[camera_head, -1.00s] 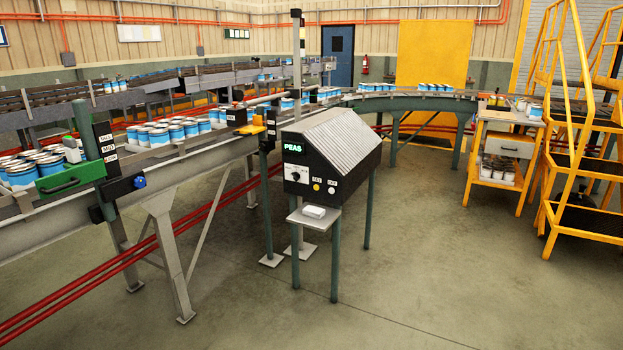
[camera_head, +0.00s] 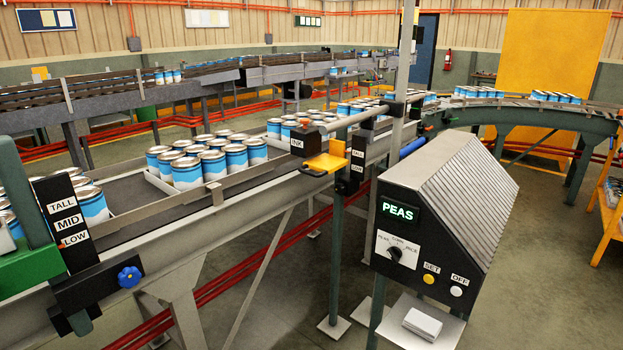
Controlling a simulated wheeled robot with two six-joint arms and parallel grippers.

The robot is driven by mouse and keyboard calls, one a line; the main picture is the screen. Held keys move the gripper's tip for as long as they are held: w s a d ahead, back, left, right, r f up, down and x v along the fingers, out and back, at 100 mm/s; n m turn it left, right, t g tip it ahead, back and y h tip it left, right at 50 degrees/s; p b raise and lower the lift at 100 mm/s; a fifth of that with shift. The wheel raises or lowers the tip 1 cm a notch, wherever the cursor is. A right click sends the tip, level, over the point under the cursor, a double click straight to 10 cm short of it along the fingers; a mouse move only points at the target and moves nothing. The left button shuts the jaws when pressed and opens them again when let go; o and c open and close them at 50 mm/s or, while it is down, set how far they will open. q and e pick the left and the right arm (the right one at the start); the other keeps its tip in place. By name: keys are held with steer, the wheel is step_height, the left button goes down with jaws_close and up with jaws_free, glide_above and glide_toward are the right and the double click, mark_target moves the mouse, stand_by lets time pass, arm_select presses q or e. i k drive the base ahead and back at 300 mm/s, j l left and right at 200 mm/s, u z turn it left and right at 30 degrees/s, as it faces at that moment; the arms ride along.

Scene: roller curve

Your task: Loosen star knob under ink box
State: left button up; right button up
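The ink box (camera_head: 305,140), a small dark box marked INK, is on the near rail of the conveyor in the middle of the view. A yellow plate with a handle (camera_head: 325,163) sits just below and right of it. A black height scale (camera_head: 357,160) marked TALL and LOW stands to its right, with a dark clamp block (camera_head: 347,187) at its foot. I cannot make out a star knob under the ink box. A blue star knob (camera_head: 129,277) shows at the left, on the clamp under another scale (camera_head: 68,222) marked TALL, MID, LOW. Neither gripper is in view.
A black control box (camera_head: 400,213) reading PEAS stands on posts right of the ink box, with a small shelf (camera_head: 395,335) below. Blue-and-white cans (camera_head: 236,160) sit in trays on the conveyor. Floor in front of the conveyor (camera_head: 280,300) looks clear.

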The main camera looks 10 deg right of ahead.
mark_target(340, 189)
steer(key=i+j+z, duration=0.15)
steer(key=i+z, duration=0.15)
steer(key=i, duration=0.25)
steer(key=i+j+z, duration=0.3)
steer(key=i, duration=0.2)
